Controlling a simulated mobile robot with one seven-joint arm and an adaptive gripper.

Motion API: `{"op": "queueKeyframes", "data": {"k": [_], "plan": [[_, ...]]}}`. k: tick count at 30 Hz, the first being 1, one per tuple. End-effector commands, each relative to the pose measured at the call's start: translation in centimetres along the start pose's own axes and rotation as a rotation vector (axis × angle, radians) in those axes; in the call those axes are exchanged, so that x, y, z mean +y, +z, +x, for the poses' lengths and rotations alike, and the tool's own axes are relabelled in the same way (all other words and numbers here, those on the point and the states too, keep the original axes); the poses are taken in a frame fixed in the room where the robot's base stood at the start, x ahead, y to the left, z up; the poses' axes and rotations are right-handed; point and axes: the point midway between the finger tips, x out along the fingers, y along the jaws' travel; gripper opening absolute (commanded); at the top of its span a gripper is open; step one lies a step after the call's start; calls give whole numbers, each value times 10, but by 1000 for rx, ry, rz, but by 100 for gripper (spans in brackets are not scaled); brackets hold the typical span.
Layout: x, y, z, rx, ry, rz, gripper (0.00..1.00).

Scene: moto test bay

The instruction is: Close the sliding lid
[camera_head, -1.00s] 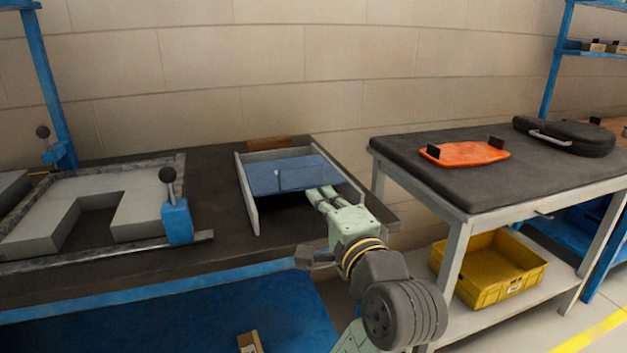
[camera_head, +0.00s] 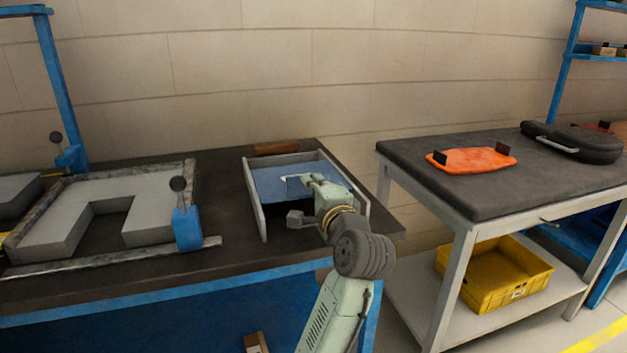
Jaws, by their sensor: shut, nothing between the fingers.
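The sliding lid is a flat blue panel (camera_head: 272,187) with a small light handle, set in a grey open-fronted box (camera_head: 255,205) on the dark workbench. The lid lies toward the back of the box, and the front part of the box looks dark and open. My gripper (camera_head: 302,180) is over the lid by its handle, with the fingers shut and nothing held. The gripper and wrist hide part of the handle and the box's right side. I cannot tell whether the fingers touch the handle.
A grey U-shaped block in a frame, with a blue lever (camera_head: 187,228), stands left of the box. A brown block (camera_head: 277,148) lies behind the box. To the right, a separate table (camera_head: 450,190) holds an orange panel (camera_head: 470,160) and a black case; a yellow crate (camera_head: 495,272) sits below.

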Motion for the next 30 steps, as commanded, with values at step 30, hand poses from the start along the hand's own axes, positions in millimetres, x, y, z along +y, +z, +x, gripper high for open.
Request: {"op": "queueKeyframes", "data": {"k": [30], "plan": [[-1,0,106,0,-1,-2,0]]}}
